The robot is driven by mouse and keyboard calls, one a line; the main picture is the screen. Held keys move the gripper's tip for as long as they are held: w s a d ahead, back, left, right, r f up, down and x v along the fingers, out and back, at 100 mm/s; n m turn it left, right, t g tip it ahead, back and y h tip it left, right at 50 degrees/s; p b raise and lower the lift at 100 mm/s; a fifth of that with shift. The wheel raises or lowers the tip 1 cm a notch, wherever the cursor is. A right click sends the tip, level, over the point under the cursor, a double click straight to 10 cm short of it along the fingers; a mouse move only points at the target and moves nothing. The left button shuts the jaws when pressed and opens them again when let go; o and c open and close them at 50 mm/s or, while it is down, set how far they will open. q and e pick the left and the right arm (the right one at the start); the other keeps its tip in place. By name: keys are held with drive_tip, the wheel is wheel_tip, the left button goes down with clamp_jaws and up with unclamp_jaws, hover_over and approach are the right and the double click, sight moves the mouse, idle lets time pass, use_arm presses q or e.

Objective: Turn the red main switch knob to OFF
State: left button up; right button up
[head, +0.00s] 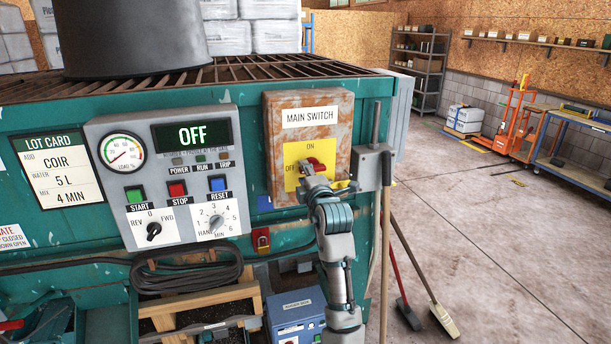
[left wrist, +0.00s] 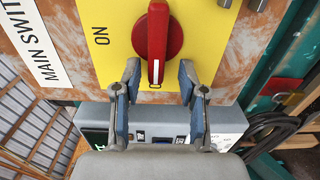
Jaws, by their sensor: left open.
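The red main switch knob (head: 316,164) sits on a yellow plate (head: 292,154) on the rusty MAIN SWITCH box (head: 338,108). ON is printed above it and OFF to its left. In the left wrist view the picture is turned, with ON at the left. There the knob (left wrist: 157,30) has its white-marked end pointing down, away from ON's side and toward where OFF lies. My left gripper (head: 327,186) is just below and in front of the knob. Its fingers (left wrist: 160,78) are open, one on each side of the marked end, with gaps visible. My right gripper is out of view.
The control panel (head: 105,205) left of the box has a display (head: 192,135) reading OFF, buttons and dials. A red padlock (head: 261,241) hangs below the box. The floor farther right is mostly open.

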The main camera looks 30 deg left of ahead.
use_arm(q)
drive_tip(key=v, duration=1.1)
drive_tip(key=shift+d, duration=0.3)
drive_tip(key=shift+s+a+f, duration=0.1)
drive_tip(key=shift+a+f, duration=0.05)
